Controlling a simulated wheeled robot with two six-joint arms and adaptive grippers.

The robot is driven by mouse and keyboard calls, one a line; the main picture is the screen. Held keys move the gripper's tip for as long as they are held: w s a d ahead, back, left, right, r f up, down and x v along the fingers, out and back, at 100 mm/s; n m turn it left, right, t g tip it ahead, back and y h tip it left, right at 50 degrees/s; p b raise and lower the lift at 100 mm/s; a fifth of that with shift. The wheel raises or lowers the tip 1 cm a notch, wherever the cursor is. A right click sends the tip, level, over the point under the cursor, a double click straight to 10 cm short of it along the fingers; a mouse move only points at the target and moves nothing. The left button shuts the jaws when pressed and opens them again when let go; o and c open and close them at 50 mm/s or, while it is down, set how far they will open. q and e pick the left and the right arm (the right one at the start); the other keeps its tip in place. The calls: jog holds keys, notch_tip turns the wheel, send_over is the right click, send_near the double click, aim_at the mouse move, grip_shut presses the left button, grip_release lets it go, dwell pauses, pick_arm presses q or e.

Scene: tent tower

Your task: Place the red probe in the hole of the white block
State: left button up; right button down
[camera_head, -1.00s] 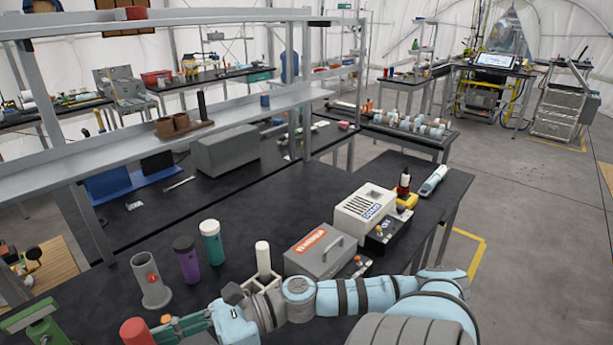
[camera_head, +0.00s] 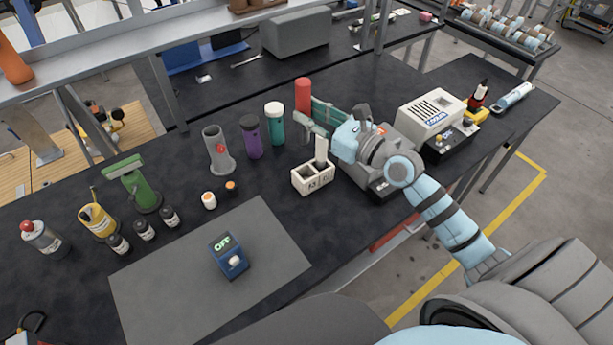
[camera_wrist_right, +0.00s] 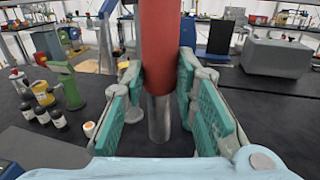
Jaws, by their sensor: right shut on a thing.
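The red probe (camera_head: 302,93) is upright in my right gripper (camera_head: 311,116), whose green fingers are shut on it. In the right wrist view the red probe (camera_wrist_right: 160,35) is between the finger pads, with a metal lower part showing below the red. The white block (camera_head: 312,180) stands on the black table, with a white probe (camera_head: 321,149) upright in it and an open hole at its front left. The red probe is apart from the block, beyond it and slightly left in the head view. My left gripper is not in view.
A grey cylinder (camera_head: 217,153), a purple bottle (camera_head: 251,137) and a teal bottle (camera_head: 274,125) stand left of my right gripper. A blue meter (camera_head: 228,256) sits on a grey mat (camera_head: 165,275). A white device (camera_head: 430,114) stands to the right.

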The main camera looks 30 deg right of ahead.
jog(key=w+r+h, duration=0.1)
jog(key=m+b, duration=0.1)
jog(key=b, duration=0.4)
send_over(312, 166)
jog(key=s+a, duration=0.2)
jog(key=s, duration=0.1)
notch_tip(312, 166, down, 15)
jog(key=shift+h, duration=0.3)
jog(key=f+b, duration=0.3)
jog(key=f, duration=0.2)
jog(key=shift+s+b, duration=0.2)
jog(key=shift+b, duration=0.1)
jog(key=shift+r, duration=0.15)
jog(key=c, duration=1.6)
grip_release()
jog(key=shift+o, duration=0.2)
